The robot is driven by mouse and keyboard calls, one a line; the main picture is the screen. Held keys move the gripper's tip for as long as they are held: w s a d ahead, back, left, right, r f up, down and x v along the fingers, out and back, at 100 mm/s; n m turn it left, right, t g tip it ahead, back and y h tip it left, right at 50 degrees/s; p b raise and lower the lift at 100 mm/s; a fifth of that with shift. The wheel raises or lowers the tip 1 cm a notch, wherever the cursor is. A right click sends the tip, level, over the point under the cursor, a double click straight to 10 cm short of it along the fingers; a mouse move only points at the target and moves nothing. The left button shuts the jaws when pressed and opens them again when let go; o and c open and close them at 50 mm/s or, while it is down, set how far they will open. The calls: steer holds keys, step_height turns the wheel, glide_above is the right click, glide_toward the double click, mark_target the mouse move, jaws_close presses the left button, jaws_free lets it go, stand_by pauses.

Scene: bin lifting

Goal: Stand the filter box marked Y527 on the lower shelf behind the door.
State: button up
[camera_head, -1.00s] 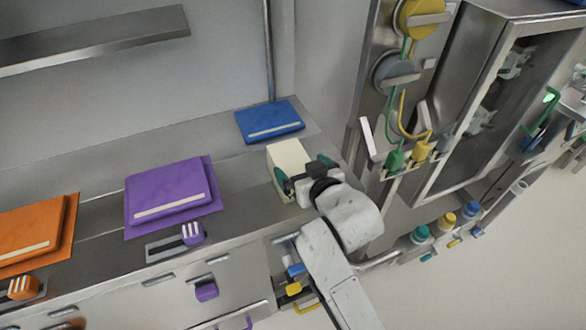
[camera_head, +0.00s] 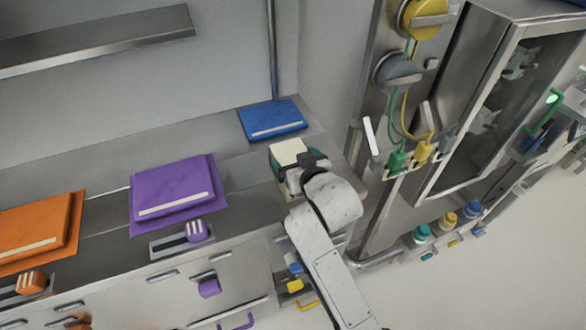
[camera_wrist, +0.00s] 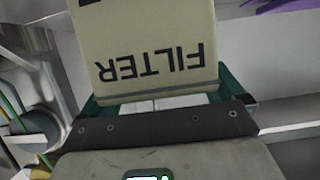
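A cream filter box (camera_head: 288,150) is at the right end of the steel counter, between the teal fingers of my gripper (camera_head: 291,172). In the wrist view the box (camera_wrist: 150,45) fills the top middle, with the word FILTER upside down. Its Y527 mark cannot be read. The teal fingers of my gripper (camera_wrist: 165,100) lie along both sides of the box and appear closed on it. Whether the box touches the counter is unclear. A steel cabinet (camera_head: 513,40) with a framed front stands at the right. I cannot make out its lower shelf or the door's state clearly.
Blue (camera_head: 272,119), purple (camera_head: 172,187) and orange (camera_head: 38,225) flat packs lie on the counter (camera_head: 240,178). A panel with a yellow knob (camera_head: 421,17), a grey knob (camera_head: 396,70) and cables stands between counter and cabinet. A green handle (camera_head: 540,115) is at the far right.

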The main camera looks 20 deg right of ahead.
steer(key=shift+r, duration=0.1)
steer(key=c, duration=1.1)
